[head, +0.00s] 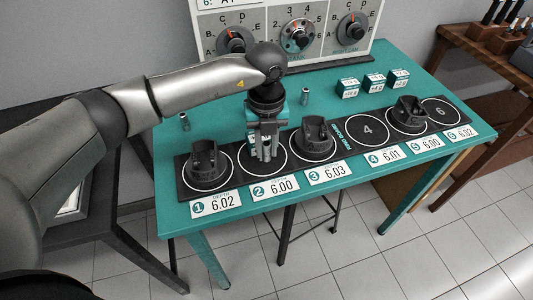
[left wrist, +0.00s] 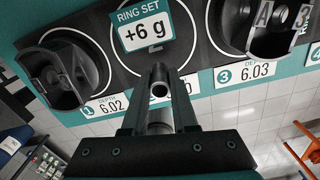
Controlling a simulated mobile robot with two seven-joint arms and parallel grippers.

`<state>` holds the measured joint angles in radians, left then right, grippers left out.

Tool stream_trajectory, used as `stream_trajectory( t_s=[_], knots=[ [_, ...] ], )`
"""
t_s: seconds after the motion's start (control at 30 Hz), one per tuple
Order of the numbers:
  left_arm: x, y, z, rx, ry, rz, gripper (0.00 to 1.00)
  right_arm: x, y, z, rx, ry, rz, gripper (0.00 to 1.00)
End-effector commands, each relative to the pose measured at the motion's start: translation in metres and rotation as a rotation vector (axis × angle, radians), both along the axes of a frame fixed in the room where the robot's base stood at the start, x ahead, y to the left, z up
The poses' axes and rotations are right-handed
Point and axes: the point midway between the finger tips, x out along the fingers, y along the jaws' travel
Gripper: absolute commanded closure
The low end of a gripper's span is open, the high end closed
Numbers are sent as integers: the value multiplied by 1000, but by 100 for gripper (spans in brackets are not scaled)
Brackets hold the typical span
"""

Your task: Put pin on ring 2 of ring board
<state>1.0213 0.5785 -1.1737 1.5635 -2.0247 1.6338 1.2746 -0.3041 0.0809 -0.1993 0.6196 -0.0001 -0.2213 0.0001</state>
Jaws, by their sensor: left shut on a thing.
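The ring board (head: 344,148) is a dark strip with numbered white circles along the front of the teal table. My left gripper (head: 265,155) points down at ring 2 (head: 243,165). In the left wrist view its fingers are closed on a small hollow metal pin (left wrist: 160,88). I cannot tell whether the pin touches the board. A teal box with a white "+6 g" label (left wrist: 147,33) shows inside ring 2 in the left wrist view, close beyond the pin; the gripper mostly hides it in the head view. My right gripper is not in view.
Dark pistons stand on ring 1 (head: 207,163), ring 3 (head: 315,136) and ring 5 (head: 408,112). Rings 4 (head: 367,130) and 6 (head: 441,112) are empty. Small metal pins (head: 304,96) (head: 184,122) and labelled boxes (head: 373,82) stand behind. A dial panel (head: 299,35) is at the back.

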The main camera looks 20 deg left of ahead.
Motion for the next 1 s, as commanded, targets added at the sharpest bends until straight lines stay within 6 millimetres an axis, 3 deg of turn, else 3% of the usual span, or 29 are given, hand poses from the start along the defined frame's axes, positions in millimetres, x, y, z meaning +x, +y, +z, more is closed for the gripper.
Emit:
stream_trajectory(
  t_s=[0.13,0.53,0.57,0.6,0.8,1.0],
  knots=[
    [0,0,-24,0,2,1,100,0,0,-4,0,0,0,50],
    [0,0,-30,0,0,0,100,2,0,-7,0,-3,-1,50],
    [0,0,-30,0,0,0,72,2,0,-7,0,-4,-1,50],
    [0,0,-30,0,0,0,68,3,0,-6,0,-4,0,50],
    [0,0,-29,0,0,0,45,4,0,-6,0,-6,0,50],
    [0,0,-29,0,0,0,44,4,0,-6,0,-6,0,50]
  ],
)
